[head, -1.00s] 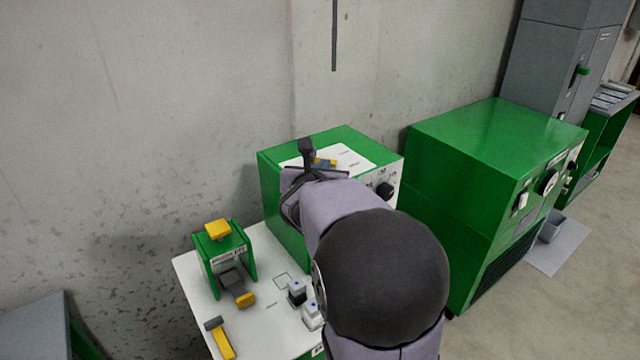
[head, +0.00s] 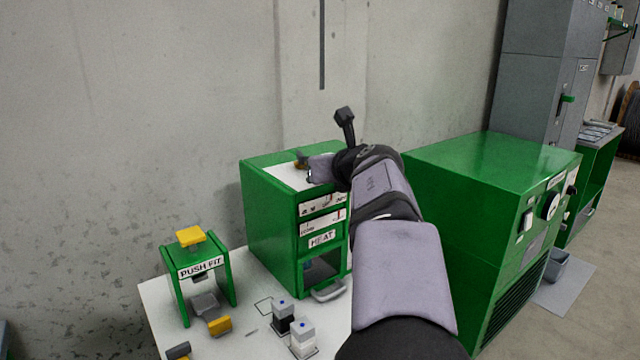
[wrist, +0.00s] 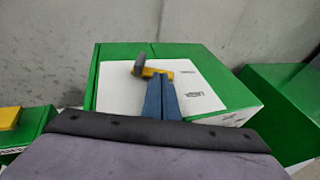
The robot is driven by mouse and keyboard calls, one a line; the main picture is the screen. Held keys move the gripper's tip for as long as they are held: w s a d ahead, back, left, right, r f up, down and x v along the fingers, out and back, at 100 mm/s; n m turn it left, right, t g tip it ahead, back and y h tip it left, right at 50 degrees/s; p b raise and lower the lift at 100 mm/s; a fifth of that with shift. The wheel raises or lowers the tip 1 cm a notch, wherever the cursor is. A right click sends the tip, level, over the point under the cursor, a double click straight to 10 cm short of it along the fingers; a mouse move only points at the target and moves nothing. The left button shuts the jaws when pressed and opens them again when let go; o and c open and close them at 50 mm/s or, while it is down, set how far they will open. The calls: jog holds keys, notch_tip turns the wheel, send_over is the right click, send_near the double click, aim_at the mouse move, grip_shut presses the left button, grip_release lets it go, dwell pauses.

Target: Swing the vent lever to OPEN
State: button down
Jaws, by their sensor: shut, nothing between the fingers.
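The vent lever (wrist: 157,72) is a short yellow bar with a grey upright knob at its left end. It sits on the white top plate (wrist: 118,92) of the green HEAT box (head: 270,215). My gripper (wrist: 160,78) is shut and empty, its two blue fingers together. In the wrist view the fingertips overlap the front of the lever's bar; I cannot tell whether they touch. Small labels are printed right of the lever, too small to read. In the head view my gripper (head: 310,174) is over the plate, and only a small bit of the lever (head: 300,159) shows.
A green PUSH FIT stand (head: 202,268) with a yellow top is on the white bench (head: 160,305) at left. Two small blocks (head: 292,328) are in front of the HEAT box. A larger green cabinet (head: 490,190) stands close on the right. A concrete wall is behind.

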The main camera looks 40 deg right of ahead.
jog(key=shift+w+d+r+n+t+y, duration=0.15)
jog(key=shift+d+n+t+y, duration=0.2)
jog(key=shift+n+y, duration=0.2)
jog(key=shift+w+d, duration=0.3)
jog(key=shift+d, duration=0.2)
jog(key=shift+d+p, duration=0.1)
jog(key=shift+p, duration=0.2)
jog(key=shift+s, duration=0.45)
jog(key=d+b+v, duration=0.2)
jog(key=v, duration=1)
jog(key=shift+s+d+f, duration=0.25)
jog(key=shift+s, duration=0.45)
